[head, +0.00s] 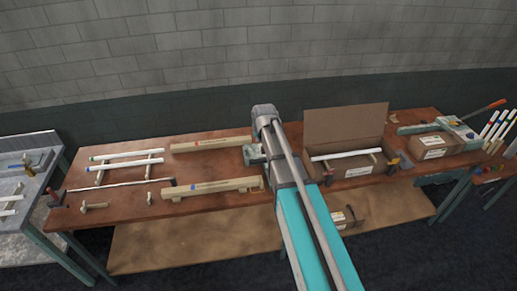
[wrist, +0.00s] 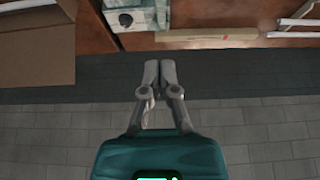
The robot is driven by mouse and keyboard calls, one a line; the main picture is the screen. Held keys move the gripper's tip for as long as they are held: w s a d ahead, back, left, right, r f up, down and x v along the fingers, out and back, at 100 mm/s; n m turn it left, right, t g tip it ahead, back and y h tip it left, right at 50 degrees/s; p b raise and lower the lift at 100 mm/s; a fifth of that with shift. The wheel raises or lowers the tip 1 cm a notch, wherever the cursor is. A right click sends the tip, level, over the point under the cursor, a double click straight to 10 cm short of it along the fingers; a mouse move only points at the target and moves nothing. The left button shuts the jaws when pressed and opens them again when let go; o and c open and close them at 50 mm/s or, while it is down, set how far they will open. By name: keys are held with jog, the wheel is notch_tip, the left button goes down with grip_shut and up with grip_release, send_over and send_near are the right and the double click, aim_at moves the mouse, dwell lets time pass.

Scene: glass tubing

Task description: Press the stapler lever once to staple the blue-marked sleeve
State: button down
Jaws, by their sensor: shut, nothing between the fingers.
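A green device with a long red-tipped lever (head: 484,111) stands at the right end of the bench and looks like the stapler. Its lever is raised at a slant. A small brown carton (head: 433,152) with a white label sits beside it. My gripper (wrist: 160,66) is shut and empty, shown in the wrist view in front of the dark lower wall, past the bench edge. In the head view my arm hides it. The lever and carton are not in the wrist view.
An open cardboard box (head: 346,128) stands between my arm and the lever device; it also shows in the wrist view (wrist: 30,50). A green unit (head: 253,154) is partly behind my arm.

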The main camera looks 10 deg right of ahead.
jog(key=shift+b+x, duration=4.7)
jog(key=shift+x, duration=0.55)
jog(key=shift+s+f+b, duration=0.4)
jog(key=shift+f+b, duration=0.4)
jog(key=shift+s+f+b, duration=0.4)
jog(key=shift+f+b, duration=0.35)
jog(key=shift+f, duration=0.1)
jog(key=shift+a, duration=0.1)
